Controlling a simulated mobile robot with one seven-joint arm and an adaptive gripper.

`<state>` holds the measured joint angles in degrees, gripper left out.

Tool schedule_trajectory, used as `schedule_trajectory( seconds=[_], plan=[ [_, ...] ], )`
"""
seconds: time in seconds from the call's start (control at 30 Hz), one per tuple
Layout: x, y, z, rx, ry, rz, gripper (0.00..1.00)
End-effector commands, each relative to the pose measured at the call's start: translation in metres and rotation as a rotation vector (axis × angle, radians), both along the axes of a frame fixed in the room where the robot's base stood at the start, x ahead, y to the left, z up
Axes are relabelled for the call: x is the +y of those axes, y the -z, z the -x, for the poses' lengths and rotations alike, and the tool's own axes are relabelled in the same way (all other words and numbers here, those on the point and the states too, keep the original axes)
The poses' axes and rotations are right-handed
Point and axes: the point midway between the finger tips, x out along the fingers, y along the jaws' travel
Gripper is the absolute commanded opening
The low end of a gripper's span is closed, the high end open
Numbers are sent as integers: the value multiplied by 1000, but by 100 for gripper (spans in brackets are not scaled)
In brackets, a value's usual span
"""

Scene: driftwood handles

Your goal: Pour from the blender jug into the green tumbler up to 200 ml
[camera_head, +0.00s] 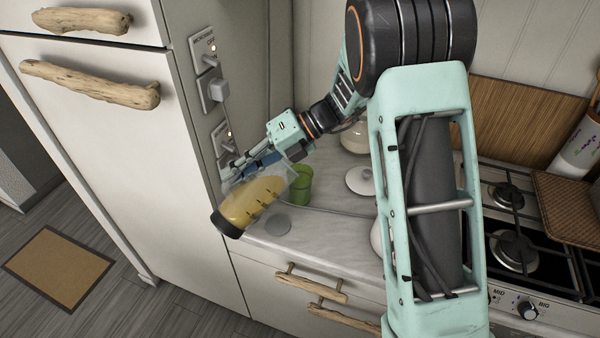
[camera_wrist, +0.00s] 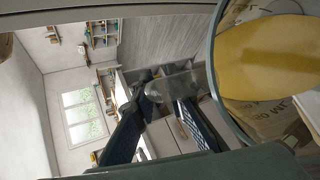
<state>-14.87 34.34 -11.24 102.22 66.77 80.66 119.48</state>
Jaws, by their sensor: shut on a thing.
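The blender jug (camera_head: 256,202) is clear with a black base and dark marks on its side, and holds yellow liquid. It is tilted, base down to the left and mouth up to the right, above the counter's left end. My gripper (camera_head: 242,170) is shut on the jug, on its upper left side. In the wrist view the jug (camera_wrist: 262,62) fills the right side, and the dark fingers (camera_wrist: 165,118) close on its clear handle. The green tumbler (camera_head: 302,187) stands upright on the counter just behind and right of the jug's mouth. Its contents and any pouring stream cannot be seen.
A tall white cabinet (camera_head: 120,150) with driftwood handles stands close on the left. A grey disc (camera_head: 277,224) lies on the counter (camera_head: 325,230) below the jug. A white lid-like object (camera_head: 360,181) lies right of the tumbler. The stove (camera_head: 515,245) is at the right.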

Motion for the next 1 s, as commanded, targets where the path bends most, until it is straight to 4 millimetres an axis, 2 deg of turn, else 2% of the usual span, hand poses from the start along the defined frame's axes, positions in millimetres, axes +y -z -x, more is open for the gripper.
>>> schedule_trajectory(
  seconds=[1.0],
  plan=[
    [-4,-13,-5,45,-1,-56,0]
  ],
)
